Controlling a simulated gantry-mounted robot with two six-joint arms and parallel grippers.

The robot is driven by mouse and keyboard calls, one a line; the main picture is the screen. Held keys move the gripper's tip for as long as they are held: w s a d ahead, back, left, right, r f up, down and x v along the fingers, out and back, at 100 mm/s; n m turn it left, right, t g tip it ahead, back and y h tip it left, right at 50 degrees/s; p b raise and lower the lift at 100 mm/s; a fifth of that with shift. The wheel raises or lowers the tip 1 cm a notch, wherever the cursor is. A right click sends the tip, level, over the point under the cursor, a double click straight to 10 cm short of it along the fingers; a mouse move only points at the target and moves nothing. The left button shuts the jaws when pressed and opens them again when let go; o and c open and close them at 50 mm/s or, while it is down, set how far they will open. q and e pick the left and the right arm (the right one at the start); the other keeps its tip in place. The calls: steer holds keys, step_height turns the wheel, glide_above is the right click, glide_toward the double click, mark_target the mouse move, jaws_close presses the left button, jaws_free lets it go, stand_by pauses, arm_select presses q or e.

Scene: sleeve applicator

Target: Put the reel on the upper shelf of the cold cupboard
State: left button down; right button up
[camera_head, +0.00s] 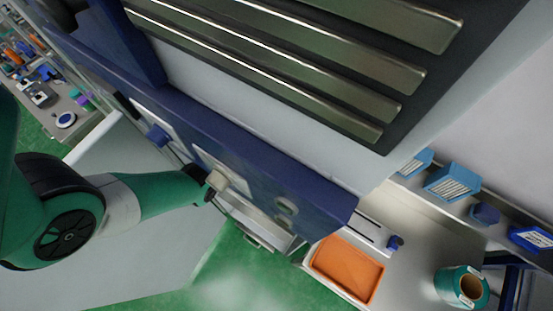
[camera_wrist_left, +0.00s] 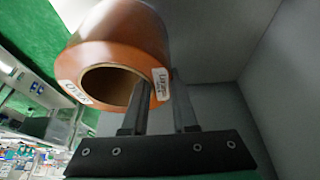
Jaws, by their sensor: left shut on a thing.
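An orange-brown reel (camera_wrist_left: 124,28) with white labels and an open core fills the upper middle of the left wrist view. My left gripper (camera_wrist_left: 160,84) is shut on its wall, one finger at the core opening and the other outside. Plain grey walls (camera_wrist_left: 280,75), like the inside of a cupboard, stand to the right of the reel. In the head view my green left arm reaches to the front of a large blue-and-white cabinet (camera_head: 290,165) with a slatted top; its fingers and the reel are hidden there. I cannot make out the upper shelf. My right gripper is not in view.
A bench at the lower right of the head view holds an orange tray (camera_head: 348,268), a teal reel (camera_head: 448,283) and blue boxes (camera_head: 452,183). A large pale panel (camera_head: 150,240) lies below my left arm. Cluttered benches (camera_head: 62,105) stand at the far left.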

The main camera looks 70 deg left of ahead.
arm_select(q)
steer(key=shift+w+a+f+b, duration=0.15)
steer(key=shift+f+b, duration=0.2)
steer(key=shift+f, duration=1.35)
steer(key=shift+f, duration=0.1)
steer(key=c, duration=0.7)
jaws_free()
steer(key=shift+f, duration=0.1)
steer(key=p+v, duration=0.1)
steer(key=v, duration=0.4)
steer(key=s+a+b, duration=0.2)
steer(key=s+a, duration=0.4)
steer(key=a, duration=0.4)
steer(key=shift+s+b, duration=0.3)
